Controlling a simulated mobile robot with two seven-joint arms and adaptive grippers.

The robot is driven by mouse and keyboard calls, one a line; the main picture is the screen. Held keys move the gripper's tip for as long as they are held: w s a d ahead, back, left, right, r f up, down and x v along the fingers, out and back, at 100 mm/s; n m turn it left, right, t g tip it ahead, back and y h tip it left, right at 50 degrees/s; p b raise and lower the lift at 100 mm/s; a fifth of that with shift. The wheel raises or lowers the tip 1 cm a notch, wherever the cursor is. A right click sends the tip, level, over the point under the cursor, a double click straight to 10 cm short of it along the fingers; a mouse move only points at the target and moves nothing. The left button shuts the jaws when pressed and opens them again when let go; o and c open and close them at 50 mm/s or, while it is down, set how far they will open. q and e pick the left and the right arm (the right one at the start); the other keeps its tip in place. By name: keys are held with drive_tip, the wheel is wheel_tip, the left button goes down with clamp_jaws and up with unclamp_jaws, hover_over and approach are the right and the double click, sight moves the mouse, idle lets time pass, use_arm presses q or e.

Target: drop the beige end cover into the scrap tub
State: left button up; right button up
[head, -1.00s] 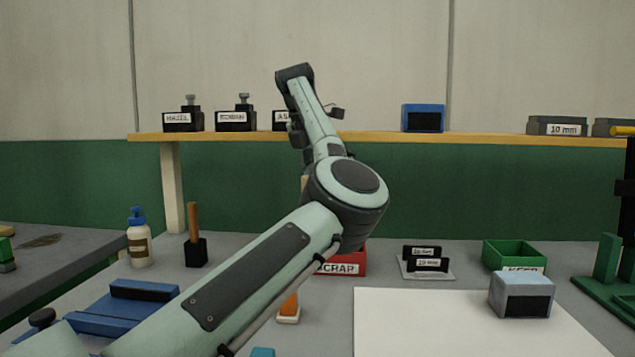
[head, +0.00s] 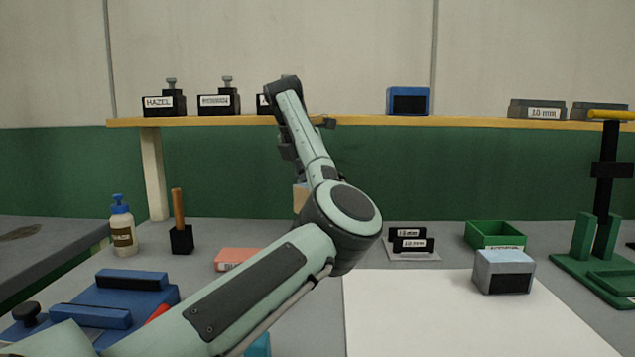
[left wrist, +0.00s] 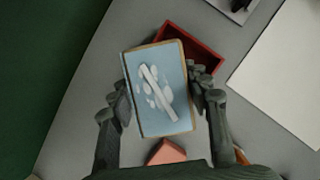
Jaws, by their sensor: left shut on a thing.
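My left gripper (left wrist: 165,98) is shut on a tan-edged box (left wrist: 158,92), its jaws on two opposite sides. The box's pale blue face bears a white bar and pale ovals. A tan part of the box (head: 299,197) shows beside my arm in the head view. No separate beige end cover can be made out. The red scrap tub (left wrist: 206,55) lies below and beyond the box in the left wrist view, partly covered by it. The box is apart from the table. In the head view my arm hides the tub and the gripper's fingers. My right gripper is not in view.
A salmon block (head: 235,259) lies left of my arm. A black card stand (head: 411,243), green tub (head: 495,236) and grey-blue box (head: 503,271) stand to the right. A white mat (head: 430,320) has bare room. A shelf (head: 360,120) runs behind.

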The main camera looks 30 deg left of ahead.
use_arm(q)
drive_tip(key=shift+f, duration=0.15)
drive_tip(key=o, duration=1.4)
drive_tip(key=shift+o, duration=0.2)
drive_tip(key=v, duration=1.2)
drive_tip(key=shift+s, duration=0.1)
drive_tip(key=shift+f, duration=0.1)
